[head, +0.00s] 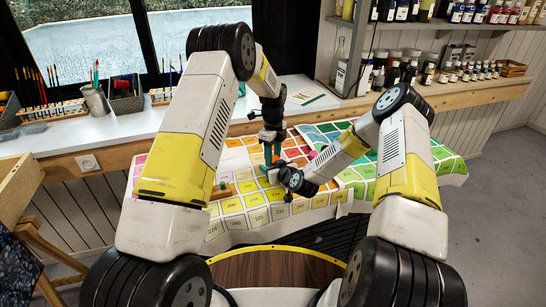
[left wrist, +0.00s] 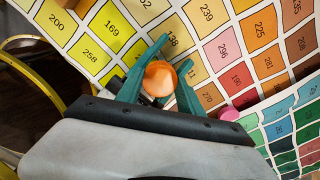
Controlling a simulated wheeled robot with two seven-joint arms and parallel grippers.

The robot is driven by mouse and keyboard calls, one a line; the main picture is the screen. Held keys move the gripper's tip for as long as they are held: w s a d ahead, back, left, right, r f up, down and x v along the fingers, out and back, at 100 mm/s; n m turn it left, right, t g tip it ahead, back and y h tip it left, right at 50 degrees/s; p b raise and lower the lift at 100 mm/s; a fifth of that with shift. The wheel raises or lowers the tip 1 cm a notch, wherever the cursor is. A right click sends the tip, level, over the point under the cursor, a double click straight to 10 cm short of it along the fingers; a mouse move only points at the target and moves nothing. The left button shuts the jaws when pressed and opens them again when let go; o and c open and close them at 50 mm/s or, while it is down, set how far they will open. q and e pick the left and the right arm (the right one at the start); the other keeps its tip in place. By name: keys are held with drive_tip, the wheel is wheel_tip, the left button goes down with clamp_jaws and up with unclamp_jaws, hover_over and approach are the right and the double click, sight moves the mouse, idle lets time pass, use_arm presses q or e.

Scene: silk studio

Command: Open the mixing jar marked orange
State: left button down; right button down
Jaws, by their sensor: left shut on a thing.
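My left gripper (head: 271,157) points down over the colour chart, its teal fingers on either side of a round orange top (left wrist: 159,78). The left wrist view shows this top from above between the fingers (left wrist: 172,72), with the gripper shut on it. The jar body below the top is hidden, so I cannot tell whether the top still sits on a jar. My right gripper (head: 272,174) reaches in from the right, low beside the left fingers; its jaws are too small and covered to read.
The colour chart (head: 262,214) with numbered squares covers the table. A small green-topped item (head: 222,185) stands left of the grippers. A pink round top (left wrist: 229,113) shows in the left wrist view. Brush pots (head: 96,101) line the window counter; paint bottles fill the shelves (head: 440,24) at right.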

use_arm(q)
drive_tip(key=c, duration=0.7)
unclamp_jaws()
drive_tip(key=shift+c, duration=0.2)
drive_tip(key=shift+r, duration=2.3)
drive_tip(key=shift+c, duration=0.4)
wheel_tip(320, 180, up, 3)
drive_tip(key=m, duration=0.3)
drive_tip(key=shift+m, duration=0.3)
wheel_tip(320, 180, down, 8)
drive_tip(key=shift+r, duration=0.2)
